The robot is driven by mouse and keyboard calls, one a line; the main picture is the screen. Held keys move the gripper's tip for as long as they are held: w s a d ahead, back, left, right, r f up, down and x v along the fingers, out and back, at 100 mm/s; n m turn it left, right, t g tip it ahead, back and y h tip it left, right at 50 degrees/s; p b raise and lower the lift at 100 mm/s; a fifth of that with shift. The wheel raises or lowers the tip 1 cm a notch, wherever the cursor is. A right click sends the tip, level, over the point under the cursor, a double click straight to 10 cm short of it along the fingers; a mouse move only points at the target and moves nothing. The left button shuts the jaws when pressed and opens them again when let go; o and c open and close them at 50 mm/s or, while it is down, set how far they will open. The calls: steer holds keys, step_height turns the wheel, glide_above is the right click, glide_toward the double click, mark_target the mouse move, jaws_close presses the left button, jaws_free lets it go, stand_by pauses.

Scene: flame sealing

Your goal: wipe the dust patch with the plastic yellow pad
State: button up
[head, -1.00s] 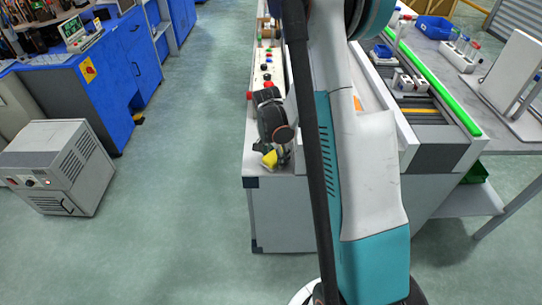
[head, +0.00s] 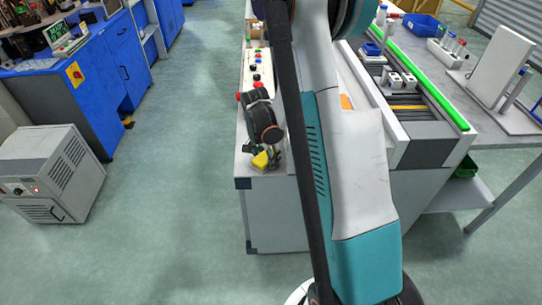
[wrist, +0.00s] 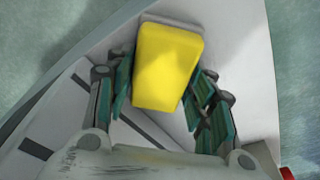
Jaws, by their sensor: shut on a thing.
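The yellow pad (head: 262,160) is in my gripper (head: 263,150), above the front left corner of the white workbench top. In the wrist view the pad (wrist: 167,65) is held between the two green-lined fingers of my gripper (wrist: 165,85), which are shut on its sides. Its far end sticks out past the fingers over the pale surface. I cannot tell whether the pad touches the surface. I cannot make out the dust patch in either view; the pad, gripper and arm hide part of the bench top.
Red and black buttons (head: 257,65) line the bench's left strip behind my gripper. A conveyor with a green rail (head: 428,85) lies right of my arm. A grey box machine (head: 52,173) stands at the left. The floor between is clear.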

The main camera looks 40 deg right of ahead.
steer(key=shift+w+a, duration=0.75)
steer(key=shift+a, duration=0.3)
steer(key=shift+w+a, duration=0.7)
steer(key=shift+a, duration=0.3)
steer(key=shift+r, duration=0.15)
steer(key=shift+r+p, duration=1.8)
steer(key=shift+r, duration=1.1)
step_height(320, 180, up, 3)
steer(key=shift+p, duration=0.85)
